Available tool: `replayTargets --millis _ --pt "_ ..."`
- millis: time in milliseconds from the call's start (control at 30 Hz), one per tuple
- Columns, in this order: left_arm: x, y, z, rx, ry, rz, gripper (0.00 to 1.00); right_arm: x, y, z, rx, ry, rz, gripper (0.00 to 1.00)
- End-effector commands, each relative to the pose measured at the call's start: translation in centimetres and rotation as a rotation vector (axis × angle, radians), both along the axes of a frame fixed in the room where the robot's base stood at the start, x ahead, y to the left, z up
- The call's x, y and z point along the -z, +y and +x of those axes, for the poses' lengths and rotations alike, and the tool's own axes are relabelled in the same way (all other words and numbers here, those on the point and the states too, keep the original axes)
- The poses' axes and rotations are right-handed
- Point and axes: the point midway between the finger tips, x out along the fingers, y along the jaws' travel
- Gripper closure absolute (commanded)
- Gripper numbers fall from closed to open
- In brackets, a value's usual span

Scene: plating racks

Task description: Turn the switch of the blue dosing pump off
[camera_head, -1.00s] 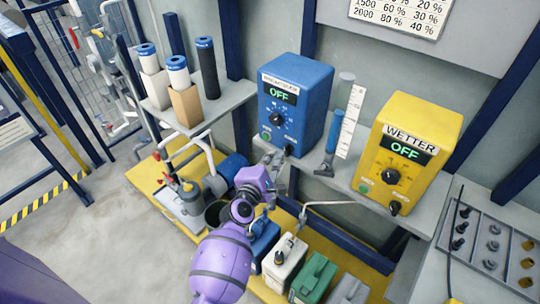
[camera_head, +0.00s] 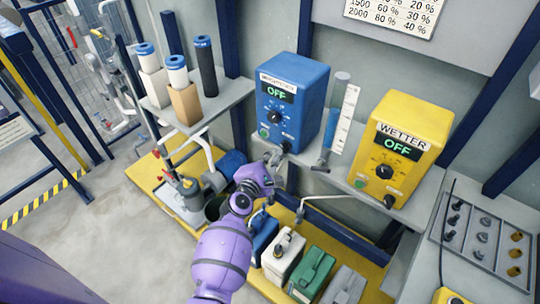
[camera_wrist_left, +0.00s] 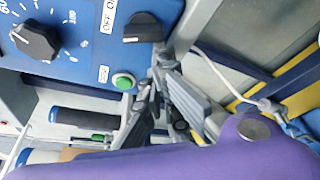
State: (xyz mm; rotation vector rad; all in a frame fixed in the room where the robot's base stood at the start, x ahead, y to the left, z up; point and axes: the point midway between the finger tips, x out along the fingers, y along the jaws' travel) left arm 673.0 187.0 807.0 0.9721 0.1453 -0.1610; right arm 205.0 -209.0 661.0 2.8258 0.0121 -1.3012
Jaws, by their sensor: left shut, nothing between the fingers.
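The blue dosing pump (camera_head: 309,88) stands on the grey wall shelf, and its lit display (camera_head: 276,93) reads OFF. Its black switch (camera_head: 286,147) is low on the front, at the right. In the left wrist view the switch (camera_wrist_left: 143,27) shows beside an ON OFF label, with a green button (camera_wrist_left: 124,82) and a larger dial (camera_wrist_left: 36,40) nearby. My left gripper (camera_head: 278,158) is shut and empty just below the switch. In the wrist view its fingertips (camera_wrist_left: 160,62) are close to the switch; I cannot tell whether they touch. My right gripper is out of view.
A yellow WETTER pump (camera_head: 424,122) stands to the right on the same shelf. A measuring tube (camera_head: 341,95) is between the pumps. Below stand several canisters, including a green one (camera_head: 311,270). Filter cartridges (camera_head: 207,60) are on the left shelf.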

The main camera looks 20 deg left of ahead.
Motion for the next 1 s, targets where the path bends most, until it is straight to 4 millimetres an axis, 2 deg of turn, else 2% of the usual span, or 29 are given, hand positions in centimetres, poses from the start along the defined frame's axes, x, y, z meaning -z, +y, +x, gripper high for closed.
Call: replayTargets --millis 467,1000 --pt "-0.03 -0.11 0.02 0.002 0.003 -0.012 1.00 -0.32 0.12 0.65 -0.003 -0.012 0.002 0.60" --pt "0.07 -0.11 0.03 0.001 0.004 -0.012 1.00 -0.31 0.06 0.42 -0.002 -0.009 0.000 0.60"
